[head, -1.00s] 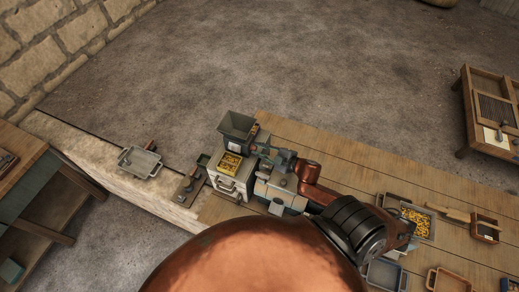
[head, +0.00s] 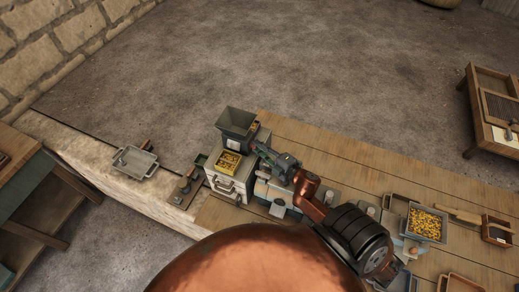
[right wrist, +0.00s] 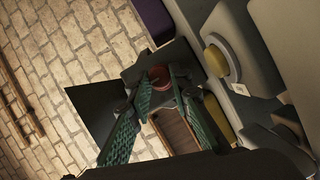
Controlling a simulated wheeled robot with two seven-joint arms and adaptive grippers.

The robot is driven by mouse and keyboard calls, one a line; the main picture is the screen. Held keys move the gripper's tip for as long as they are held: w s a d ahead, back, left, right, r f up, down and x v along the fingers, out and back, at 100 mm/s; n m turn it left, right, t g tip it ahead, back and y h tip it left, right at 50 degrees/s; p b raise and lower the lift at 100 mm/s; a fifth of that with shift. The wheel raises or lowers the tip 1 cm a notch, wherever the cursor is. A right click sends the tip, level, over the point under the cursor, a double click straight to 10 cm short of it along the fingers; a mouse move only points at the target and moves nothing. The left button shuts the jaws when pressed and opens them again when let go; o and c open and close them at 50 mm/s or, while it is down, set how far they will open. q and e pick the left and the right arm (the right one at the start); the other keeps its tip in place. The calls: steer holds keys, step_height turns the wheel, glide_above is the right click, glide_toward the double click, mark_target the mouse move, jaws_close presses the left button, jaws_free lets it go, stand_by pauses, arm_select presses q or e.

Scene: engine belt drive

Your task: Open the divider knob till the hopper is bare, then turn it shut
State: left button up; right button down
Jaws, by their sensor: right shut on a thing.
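The divider is a pale grey box with a dark, flared hopper (head: 237,120) on top. The hopper's inside looks dark, and I cannot tell whether grain lies in it. A tray of yellow grain (head: 228,164) sits below it. My right gripper (head: 257,146) reaches the divider's right side, just below the hopper. In the right wrist view its green-padded fingers close around a reddish-brown round knob (right wrist: 158,76). The fingers hide part of the knob, and its turn angle is unclear. My left gripper is not in view.
The wooden bench (head: 315,145) runs to the right, clear along its back edge. A tray of yellow grain (head: 425,223) stands at right. An empty metal pan (head: 135,161) lies on the stone ledge at left. A small tool on a base (head: 183,192) stands left of the divider.

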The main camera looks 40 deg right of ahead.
steer(key=shift+r, duration=0.1)
steer(key=c, duration=1.8)
jaws_free()
steer(key=shift+o, duration=0.2)
steer(key=s, duration=0.4)
steer(key=s+r, duration=0.1)
steer(key=s, duration=0.3)
steer(key=s+d, duration=0.1)
steer(key=s, duration=0.3)
steer(key=shift+r, duration=0.2)
steer(key=shift+w, duration=0.15)
steer(key=w+a+f, duration=0.1)
steer(key=w, duration=1)
steer(key=shift+w+f, duration=0.3)
steer(key=shift+w, duration=0.05)
